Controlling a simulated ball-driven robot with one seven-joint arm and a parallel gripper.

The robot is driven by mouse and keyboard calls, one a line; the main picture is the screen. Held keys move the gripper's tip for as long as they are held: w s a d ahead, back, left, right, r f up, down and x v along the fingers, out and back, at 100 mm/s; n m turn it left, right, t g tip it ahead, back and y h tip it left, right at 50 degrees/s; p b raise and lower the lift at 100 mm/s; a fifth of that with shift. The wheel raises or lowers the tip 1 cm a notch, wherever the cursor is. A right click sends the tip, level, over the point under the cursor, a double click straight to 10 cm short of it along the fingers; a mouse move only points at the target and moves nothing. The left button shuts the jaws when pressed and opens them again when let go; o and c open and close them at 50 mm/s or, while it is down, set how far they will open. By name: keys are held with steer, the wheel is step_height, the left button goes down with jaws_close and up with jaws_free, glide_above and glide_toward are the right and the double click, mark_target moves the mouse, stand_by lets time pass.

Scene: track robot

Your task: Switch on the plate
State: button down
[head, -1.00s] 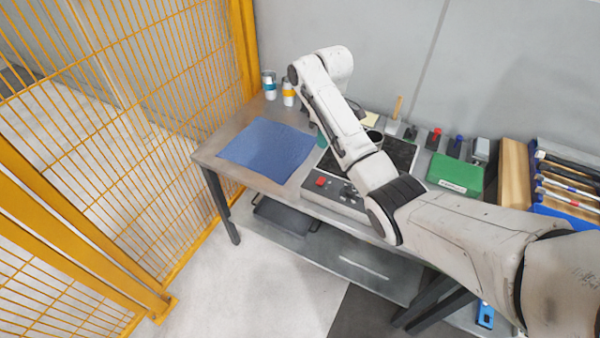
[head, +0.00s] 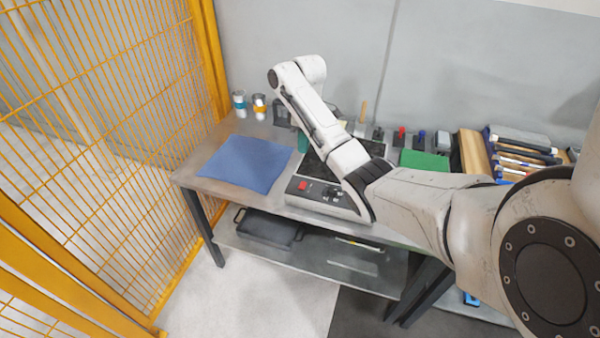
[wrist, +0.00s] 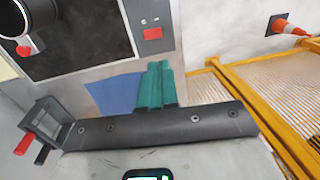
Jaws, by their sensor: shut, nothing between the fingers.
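The plate is a flat grey unit with a black top (head: 313,163) on the bench. A red switch (head: 304,186) sits at the left of its front panel, beside dark knobs (head: 332,193). My arm covers part of the plate. In the wrist view its black top (wrist: 85,35) is at upper left and the red switch (wrist: 152,34) at upper middle. My gripper (head: 303,143) shows as a small teal part by the plate's back left edge. In the wrist view its teal fingers (wrist: 158,66) are together and empty, apart from the switch in the picture.
A blue cloth (head: 245,163) lies left of the plate. Two small cans (head: 259,104) stand at the back left. A green box (head: 425,160) and a wooden block (head: 472,155) are to the right. Orange mesh fencing (head: 110,90) closes the left side.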

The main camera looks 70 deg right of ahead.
mark_target(302, 187)
steer(key=f, duration=0.4)
steer(key=a+f, duration=0.1)
steer(key=f, duration=0.4)
steer(key=f+b, duration=0.1)
steer(key=f, duration=0.3)
steer(key=shift+s+a+f, duration=0.1)
steer(key=shift+a+f, duration=0.2)
steer(key=shift+f, duration=0.1)
